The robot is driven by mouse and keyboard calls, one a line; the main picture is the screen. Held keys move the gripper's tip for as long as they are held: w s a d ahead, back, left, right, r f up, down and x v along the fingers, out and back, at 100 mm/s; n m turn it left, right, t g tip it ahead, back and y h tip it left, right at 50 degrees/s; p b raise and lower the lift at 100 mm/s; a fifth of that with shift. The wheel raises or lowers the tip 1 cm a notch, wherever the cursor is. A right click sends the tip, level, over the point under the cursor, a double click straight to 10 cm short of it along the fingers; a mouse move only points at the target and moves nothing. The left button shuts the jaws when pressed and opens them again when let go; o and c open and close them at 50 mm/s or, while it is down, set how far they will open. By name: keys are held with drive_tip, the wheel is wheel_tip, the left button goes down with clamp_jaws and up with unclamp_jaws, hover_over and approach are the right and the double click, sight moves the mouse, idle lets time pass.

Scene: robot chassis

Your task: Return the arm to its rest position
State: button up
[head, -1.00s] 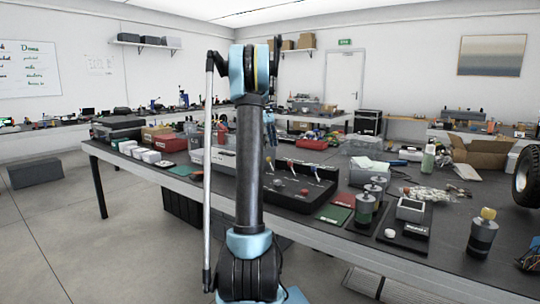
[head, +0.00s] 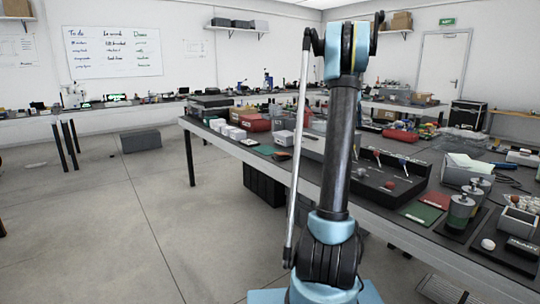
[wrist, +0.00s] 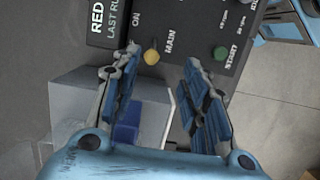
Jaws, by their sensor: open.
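My arm (head: 341,150) rises upright in the middle of the head view, with a blue joint (head: 346,50) at the top and a thin silver rod beside it. My gripper is not clearly visible in the head view; the arm may hide it. In the wrist view my gripper (wrist: 161,62) is open, its two blue-padded fingers apart with nothing held between them. Beyond the fingers is a dark control panel (wrist: 185,38) with a yellow knob (wrist: 151,56) and a green knob (wrist: 220,53). A pale box (wrist: 75,98) with something blue shows behind the left finger.
A long dark workbench (head: 405,222) runs behind and right of my arm. It carries a black control box (head: 385,185), white boxes, a red case (head: 257,123) and metal canisters (head: 461,211). Open grey floor (head: 110,230) lies to the left, with a grey block (head: 141,141) on it.

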drive_tip(key=s+a+f+m+t, duration=0.1)
drive_tip(key=s+a+f, duration=0.1)
drive_tip(key=s+a, duration=0.85)
drive_tip(key=s+a+f+m+t, duration=0.1)
drive_tip(key=s+a+f+m, duration=0.15)
drive_tip(key=s+a, duration=0.8)
drive_tip(key=s+a+f+m+t, duration=0.1)
drive_tip(key=s+a+f, duration=0.3)
drive_tip(key=s+f, duration=0.6)
drive_tip(key=s+a+f+m+t+y, duration=0.1)
drive_tip(key=s+a+f, duration=0.3)
drive_tip(key=s+f, duration=0.6)
drive_tip(key=shift+s+a+f, duration=0.3)
drive_tip(key=shift+s+f, duration=0.05)
drive_tip(key=shift+s, duration=0.15)
